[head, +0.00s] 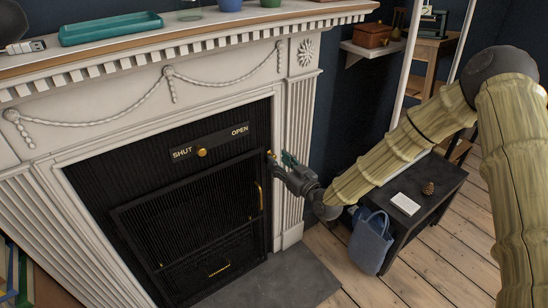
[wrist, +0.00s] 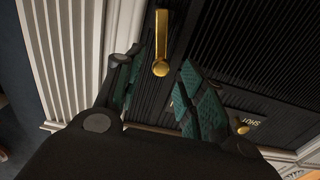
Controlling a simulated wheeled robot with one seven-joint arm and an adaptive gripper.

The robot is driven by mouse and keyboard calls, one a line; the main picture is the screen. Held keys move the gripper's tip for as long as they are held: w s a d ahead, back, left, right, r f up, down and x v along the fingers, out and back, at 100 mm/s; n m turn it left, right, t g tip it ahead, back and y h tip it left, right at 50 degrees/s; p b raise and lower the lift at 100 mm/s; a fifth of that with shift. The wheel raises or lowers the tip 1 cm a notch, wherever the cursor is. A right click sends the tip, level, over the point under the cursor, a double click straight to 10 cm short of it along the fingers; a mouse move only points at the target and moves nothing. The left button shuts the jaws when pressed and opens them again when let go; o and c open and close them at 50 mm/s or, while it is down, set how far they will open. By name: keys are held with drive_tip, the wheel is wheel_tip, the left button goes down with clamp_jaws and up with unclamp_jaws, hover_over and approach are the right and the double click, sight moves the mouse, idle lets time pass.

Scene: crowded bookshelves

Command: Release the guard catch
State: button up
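The black fire guard (head: 190,225) stands in the fireplace opening, with a long brass handle at its right side. The brass guard catch (head: 269,153) is a small piece at the guard's upper right, on the black surround. In the wrist view the catch (wrist: 161,45) is a short lever with a rounded end. My gripper (head: 278,163) is at the catch, and in the wrist view my gripper (wrist: 158,88) is open with green-padded fingers. The catch's rounded end lies between the fingers in the picture, with gaps on both sides. I cannot tell its depth between them.
A SHUT–OPEN plate with a brass knob (head: 202,152) is above the guard, the knob nearer SHUT. The white fluted pilaster (head: 293,135) stands close beside my gripper. A black low table (head: 428,205) and blue bag (head: 370,240) are right.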

sight(275, 158)
drive_tip(key=shift+x, duration=1.8)
